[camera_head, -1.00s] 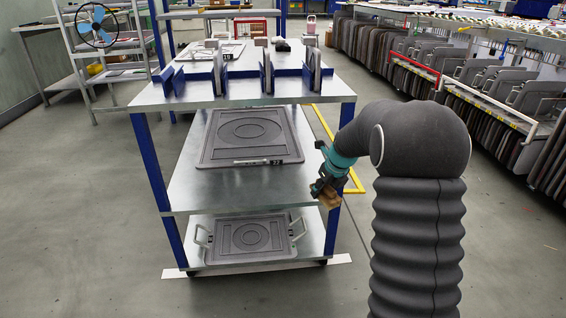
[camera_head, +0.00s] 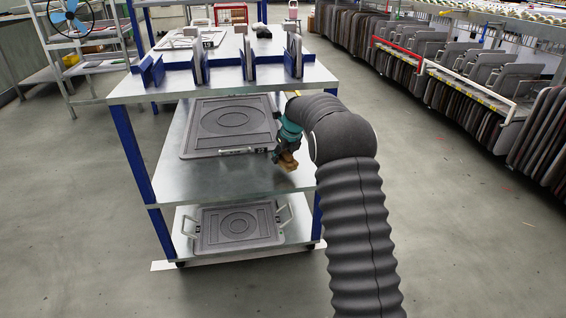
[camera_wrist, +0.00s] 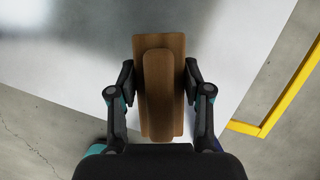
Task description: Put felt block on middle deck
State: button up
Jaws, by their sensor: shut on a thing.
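The felt block (camera_wrist: 176,50) is a brown block with a rounded raised grip; in the head view it is a small tan piece (camera_head: 288,163). My gripper (camera_wrist: 160,85) is shut on it from both sides. In the head view my gripper (camera_head: 284,152) is at the right part of the middle deck (camera_head: 215,178), near its right edge. The deck is a bare grey metal shelf in front. In the wrist view the deck surface (camera_wrist: 225,45) lies under the block. I cannot tell whether the block touches it.
A grey tray (camera_head: 222,142) fills the back of the middle deck. Another tray with handles (camera_head: 240,228) lies on the bottom deck. The top deck (camera_head: 215,80) overhangs, with blue upright dividers (camera_head: 247,58). A blue post (camera_head: 132,150) stands at the left. The middle deck's front left is free.

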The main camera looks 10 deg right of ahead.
aim_at(283, 162)
jog(key=shift+f, duration=1.4)
jog(key=shift+f, duration=0.1)
jog(key=o, duration=1)
jog(key=shift+o, duration=0.2)
